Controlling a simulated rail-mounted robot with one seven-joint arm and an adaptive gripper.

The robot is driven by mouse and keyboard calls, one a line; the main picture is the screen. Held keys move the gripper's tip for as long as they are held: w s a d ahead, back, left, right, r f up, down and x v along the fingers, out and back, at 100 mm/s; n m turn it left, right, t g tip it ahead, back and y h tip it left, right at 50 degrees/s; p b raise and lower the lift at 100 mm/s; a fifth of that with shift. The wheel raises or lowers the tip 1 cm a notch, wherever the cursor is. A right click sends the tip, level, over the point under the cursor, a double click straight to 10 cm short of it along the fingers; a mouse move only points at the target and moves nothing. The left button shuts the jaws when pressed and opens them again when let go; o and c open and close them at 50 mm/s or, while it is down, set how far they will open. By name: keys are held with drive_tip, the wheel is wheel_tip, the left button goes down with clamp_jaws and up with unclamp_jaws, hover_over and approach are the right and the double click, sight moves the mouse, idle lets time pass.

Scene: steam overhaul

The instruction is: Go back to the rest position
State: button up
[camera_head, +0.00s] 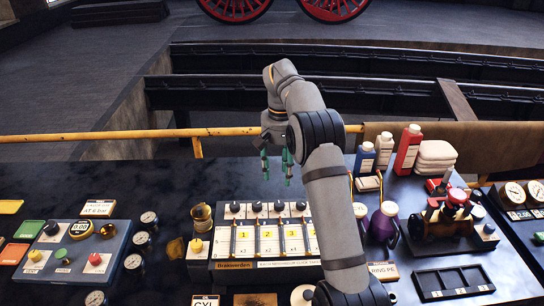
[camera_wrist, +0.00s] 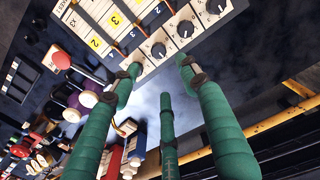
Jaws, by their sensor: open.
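My gripper (camera_head: 277,172) hangs below my arm over the back of the dark bench, near the top edge of the white lever panel (camera_head: 265,275). Its green fingers are spread and nothing shows between them. In the wrist view my gripper (camera_wrist: 160,78) shows several green fingers apart. Beyond their tips is the panel's row of black knobs (camera_wrist: 158,50). The gripper appears above the panel; whether any finger touches it cannot be told. My forearm hides part of the panel's right side.
Left of the panel stand a brass cup (camera_head: 201,216) and a blue gauge box (camera_head: 75,250). To the right are purple jugs (camera_head: 384,222), bottles (camera_head: 407,150), a red valve assembly (camera_head: 449,215) and a black tray (camera_head: 452,282). A yellow rail (camera_head: 100,136) runs behind the bench.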

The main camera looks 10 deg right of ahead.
sight(279, 203)
drive_tip(key=shift+f, duration=0.15)
wheel_tip(279, 203, down, 12)
drive_tip(key=shift+r, duration=0.25)
drive_tip(key=shift+f, duration=0.2)
drive_tip(key=shift+n, duration=0.3)
drive_tip(key=shift+r, duration=0.15)
